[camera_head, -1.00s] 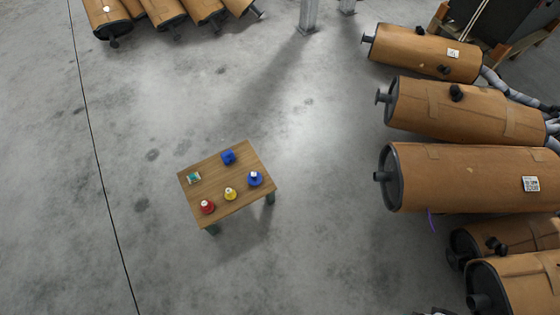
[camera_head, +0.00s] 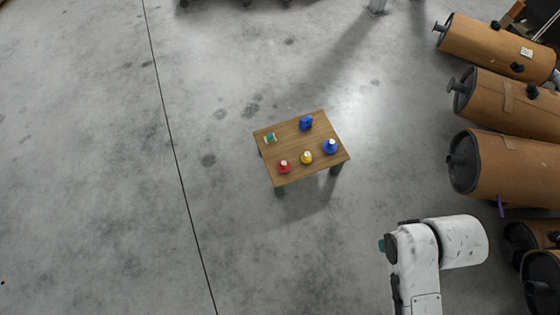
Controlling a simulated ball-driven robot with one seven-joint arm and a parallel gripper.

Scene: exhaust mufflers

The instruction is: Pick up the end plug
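A small wooden table (camera_head: 290,140) stands on the floor near the middle of the view. On it are a red piece (camera_head: 284,167), a yellow piece (camera_head: 307,158) and a round blue piece (camera_head: 330,147) along its near side. A blue block-like piece (camera_head: 306,123) and a small green and white item (camera_head: 270,138) lie farther back. They are too small to tell which is the end plug. My white arm shows at the lower right, apart from the table; I cannot make out my gripper.
Several large brown-wrapped mufflers (camera_head: 510,165) with dark ends lie along the right side. The grey concrete floor (camera_head: 100,180) is clear around the table and to the left.

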